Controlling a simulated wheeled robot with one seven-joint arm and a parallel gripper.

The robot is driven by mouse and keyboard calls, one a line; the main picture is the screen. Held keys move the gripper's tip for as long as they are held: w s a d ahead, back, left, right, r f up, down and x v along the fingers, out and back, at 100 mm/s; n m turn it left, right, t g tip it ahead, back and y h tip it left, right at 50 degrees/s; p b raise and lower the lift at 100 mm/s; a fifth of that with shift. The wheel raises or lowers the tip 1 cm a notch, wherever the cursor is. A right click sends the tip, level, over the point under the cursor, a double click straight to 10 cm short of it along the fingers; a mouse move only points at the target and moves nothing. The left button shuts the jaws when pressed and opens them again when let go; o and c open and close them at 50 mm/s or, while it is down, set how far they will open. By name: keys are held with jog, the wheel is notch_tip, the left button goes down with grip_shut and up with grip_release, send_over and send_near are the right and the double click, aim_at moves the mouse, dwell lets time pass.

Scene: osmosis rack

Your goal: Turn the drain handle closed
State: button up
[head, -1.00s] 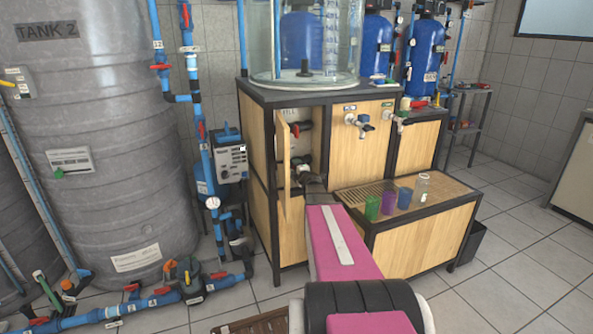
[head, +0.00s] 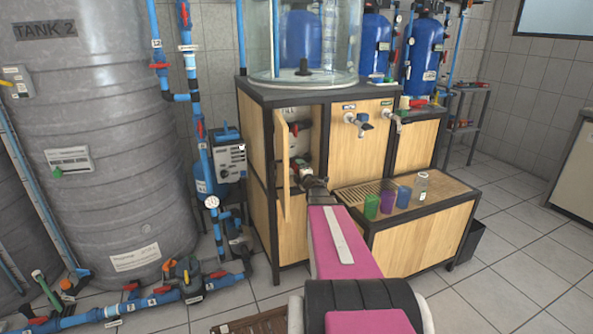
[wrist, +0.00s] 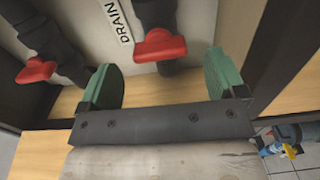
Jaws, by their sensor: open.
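In the wrist view, a red drain handle (wrist: 160,45) sits on a dark vertical pipe beside a white DRAIN label (wrist: 118,22). My gripper (wrist: 161,82) is open, with its two green fingers spread wide apart. The handle shows between the fingers in the picture, beyond their tips, and no contact is visible. In the head view, my gripper (head: 299,166) is at the open front of the wooden cabinet (head: 258,152). The drain handle cannot be made out clearly there.
A second red handle (wrist: 36,71) on another dark pipe is left of the fingers. The narrow open cabinet door (head: 281,165) stands left of my gripper. Coloured cups (head: 388,203) and a clear jar (head: 422,186) stand on the low bench to the right.

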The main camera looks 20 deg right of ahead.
jog(key=s, duration=0.6)
jog(key=shift+s, duration=0.25)
jog(key=shift+d, duration=0.1)
